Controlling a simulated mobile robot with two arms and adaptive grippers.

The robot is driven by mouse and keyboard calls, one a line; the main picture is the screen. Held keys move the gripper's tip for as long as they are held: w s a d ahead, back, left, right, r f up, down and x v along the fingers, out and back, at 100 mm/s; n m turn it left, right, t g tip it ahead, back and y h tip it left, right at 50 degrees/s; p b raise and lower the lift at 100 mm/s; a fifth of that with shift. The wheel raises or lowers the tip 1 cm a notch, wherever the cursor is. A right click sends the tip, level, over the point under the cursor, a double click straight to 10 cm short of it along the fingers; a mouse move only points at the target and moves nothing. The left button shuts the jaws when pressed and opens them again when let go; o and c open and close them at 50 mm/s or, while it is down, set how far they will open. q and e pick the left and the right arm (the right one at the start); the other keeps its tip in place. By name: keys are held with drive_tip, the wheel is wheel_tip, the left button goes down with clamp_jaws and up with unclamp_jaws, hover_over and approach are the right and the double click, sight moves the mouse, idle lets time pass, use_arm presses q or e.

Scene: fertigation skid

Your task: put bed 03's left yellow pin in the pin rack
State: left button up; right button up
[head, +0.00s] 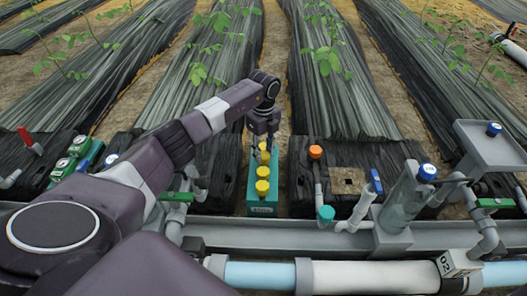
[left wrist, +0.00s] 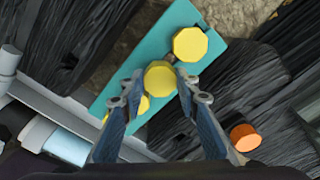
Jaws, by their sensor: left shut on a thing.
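The pin rack is a long teal block (head: 251,190) on the ground near the middle of the head view. Yellow round-headed pins stand in it, one at the near end (head: 262,187) and one behind it (head: 263,171). My left gripper (head: 264,143) is over the rack's far part, shut on a yellow pin (left wrist: 160,77). In the left wrist view the held pin's head is between the fingertips, above the teal rack (left wrist: 130,75), with other yellow heads on both sides. Whether its lower end sits in a hole is hidden. My right gripper is not in view.
An orange-capped pipe (head: 315,152) stands right of the rack; the orange cap also shows in the left wrist view (left wrist: 243,138). A grey channel (head: 330,232) and pipes run across the front. Black-covered plant beds lie behind.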

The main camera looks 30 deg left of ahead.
use_arm(q)
drive_tip(key=shift+f, duration=0.15)
idle(0.6)
drive_tip(key=shift+f, duration=0.65)
drive_tip(key=o, duration=1.2)
